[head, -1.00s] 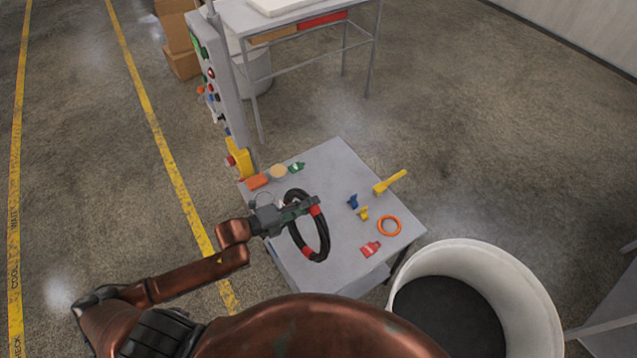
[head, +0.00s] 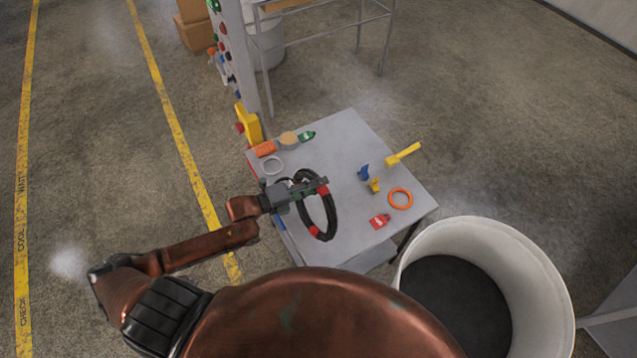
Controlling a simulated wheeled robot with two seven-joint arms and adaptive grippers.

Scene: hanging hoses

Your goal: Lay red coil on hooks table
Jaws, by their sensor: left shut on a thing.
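The coil (head: 331,218) is a black hose ring with red bands, in the middle of the head view. My left gripper (head: 322,185) is shut on its upper part, and the coil hangs tilted below the fingers. The coil appears over the grey table (head: 350,135); whether its lower edge touches the top I cannot tell. No hooks stand out clearly in this view. My right gripper is not in view.
A large white bin (head: 555,285) stands by the right corner. A control post (head: 232,60) stands behind.

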